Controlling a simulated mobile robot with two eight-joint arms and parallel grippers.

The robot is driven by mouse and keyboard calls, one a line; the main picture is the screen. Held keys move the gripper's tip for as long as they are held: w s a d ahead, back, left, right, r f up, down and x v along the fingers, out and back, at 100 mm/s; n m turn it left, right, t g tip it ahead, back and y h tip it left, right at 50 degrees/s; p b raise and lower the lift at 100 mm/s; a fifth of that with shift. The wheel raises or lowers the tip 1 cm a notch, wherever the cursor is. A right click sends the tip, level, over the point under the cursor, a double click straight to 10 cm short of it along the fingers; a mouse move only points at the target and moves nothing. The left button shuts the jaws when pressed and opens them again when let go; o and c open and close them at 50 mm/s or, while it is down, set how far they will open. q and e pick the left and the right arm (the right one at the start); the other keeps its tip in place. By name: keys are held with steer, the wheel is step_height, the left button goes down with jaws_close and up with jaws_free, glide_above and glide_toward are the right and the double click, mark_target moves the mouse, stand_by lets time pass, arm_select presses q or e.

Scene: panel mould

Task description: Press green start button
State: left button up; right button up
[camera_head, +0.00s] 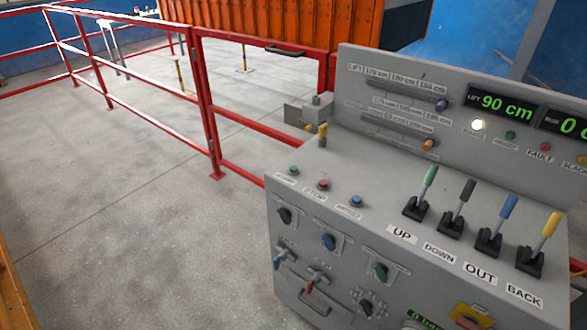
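A grey control console (370,165) fills the right half of the head view. A small green button (293,170) sits at the left end of its sloped top, with a label below that is too small to read surely. A red button (323,185) and a blue button (356,201) follow to its right. Nothing covers the green button. Neither of my grippers shows in this view.
Several levers with coloured handles (467,190) stand on the console's right side. A yellow-tipped switch (322,132) rises behind the buttons. Knobs (328,240) line the front face. A red railing (208,110) runs behind. The concrete floor (110,220) at left is clear.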

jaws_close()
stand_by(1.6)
